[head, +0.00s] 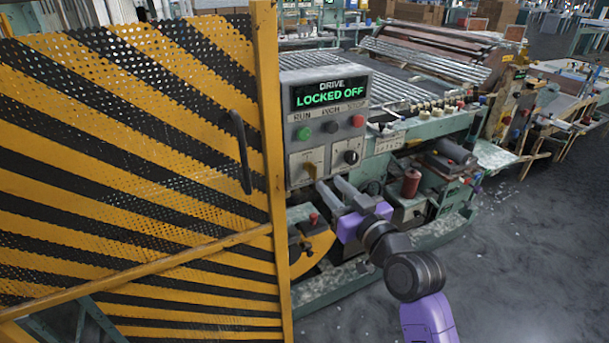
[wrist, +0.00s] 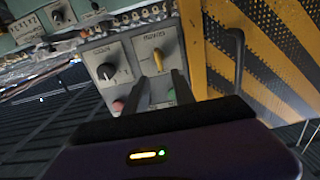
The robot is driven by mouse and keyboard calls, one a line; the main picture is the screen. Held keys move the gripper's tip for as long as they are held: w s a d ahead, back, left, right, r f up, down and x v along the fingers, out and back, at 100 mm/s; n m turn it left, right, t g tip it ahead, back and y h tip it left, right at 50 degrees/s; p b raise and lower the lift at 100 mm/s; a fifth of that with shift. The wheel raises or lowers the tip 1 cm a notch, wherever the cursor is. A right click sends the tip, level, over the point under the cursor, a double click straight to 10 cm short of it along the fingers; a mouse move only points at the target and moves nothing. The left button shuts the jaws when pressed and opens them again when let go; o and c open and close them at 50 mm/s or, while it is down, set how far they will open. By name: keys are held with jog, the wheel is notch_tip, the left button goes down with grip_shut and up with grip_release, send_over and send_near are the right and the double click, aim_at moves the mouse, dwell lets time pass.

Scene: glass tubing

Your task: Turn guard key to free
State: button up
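A yellow key-like handle (wrist: 158,60) sits on a pale plate on the grey control panel (wrist: 128,48); its label is too blurred to read. In the head view this handle (head: 310,171) is at the panel's lower left. A black rotary knob (head: 351,157) is beside it, also seen in the wrist view (wrist: 107,71). My gripper (head: 331,183) is open, its two fingers apart and pointing at the panel. In the wrist view the fingertips (wrist: 160,74) stand either side of the yellow handle's line; I cannot tell whether they reach around it. The display (head: 330,92) reads "DRIVE LOCKED OFF".
A yellow-and-black striped perforated guard door (head: 140,150) with a black handle (head: 240,152) stands close left of the panel. Green, black and red buttons (head: 331,127) sit above the knobs. Machinery with a red cylinder (head: 411,183) is to the right. Open floor (head: 530,260) lies right of my arm.

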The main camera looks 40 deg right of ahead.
aim_at(316, 171)
jog(key=shift+p+x, duration=0.8)
jog(key=shift+x, duration=3.15)
jog(key=shift+f, duration=0.15)
grip_shut()
